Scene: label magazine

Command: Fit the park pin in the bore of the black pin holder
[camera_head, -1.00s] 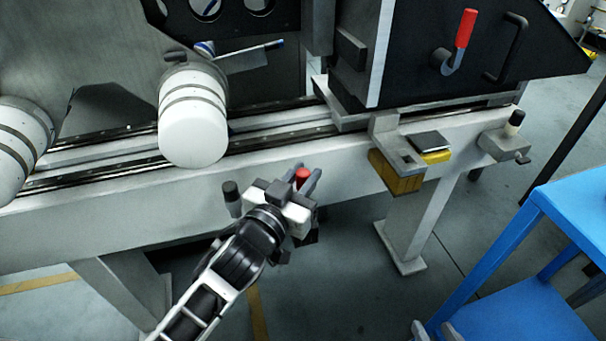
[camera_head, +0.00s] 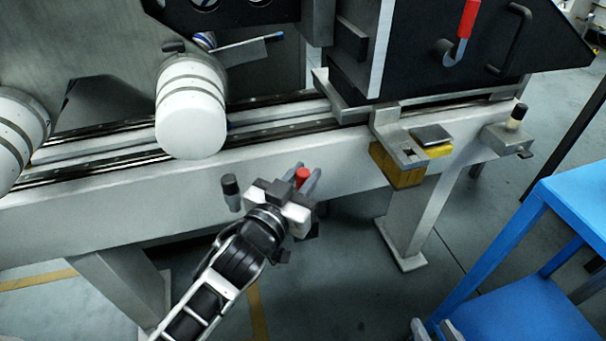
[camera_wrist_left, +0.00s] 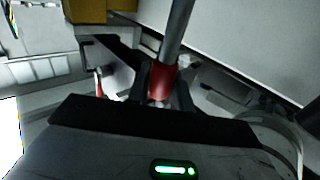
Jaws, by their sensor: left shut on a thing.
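The park pin (camera_head: 302,175) has a red grip and a grey shaft. My left gripper (camera_head: 308,178) is shut on the red part, in front of the long pale beam. In the left wrist view the red collar (camera_wrist_left: 162,80) sits between the fingers, and the grey shaft (camera_wrist_left: 178,30) runs away from them past the top edge. The shaft's far end is out of view there. I cannot make out for certain which part is the black pin holder, nor its bore. My right gripper (camera_head: 432,331) shows only its two light fingertips at the bottom edge, apart and empty.
A grey bracket (camera_head: 385,125) with a square opening and a yellow block (camera_head: 395,170) juts from the beam (camera_head: 100,200). A black-topped knob (camera_head: 230,186) is left of my left gripper. A blue cart (camera_head: 575,200) stands at the right.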

